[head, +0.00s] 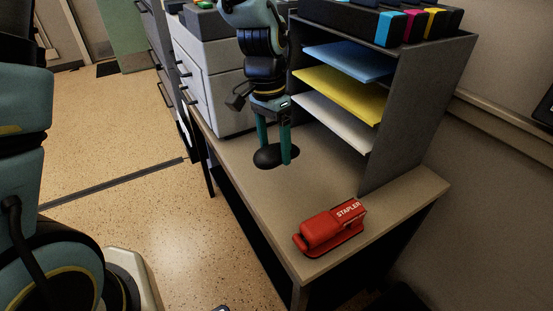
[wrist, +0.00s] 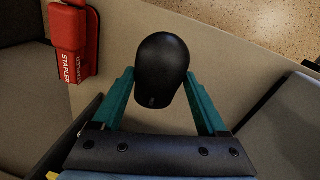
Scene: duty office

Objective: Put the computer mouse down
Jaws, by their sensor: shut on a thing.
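The computer mouse (head: 268,158) is black and rounded. It is between the two teal fingers of my gripper (head: 274,150), at or just above the table top (head: 245,178); I cannot tell whether it touches the surface. In the wrist view the mouse (wrist: 162,70) sits between the fingertips of my gripper (wrist: 160,88), which is shut on it. The lower part of the mouse is hidden from the wrist camera.
A red stapler (head: 331,229) lies near the table's front corner, also seen in the wrist view (wrist: 73,42). A dark paper shelf (head: 408,120) with blue, yellow and white sheets stands right of my gripper. A grey printer (head: 212,80) stands behind. Table between mouse and stapler is clear.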

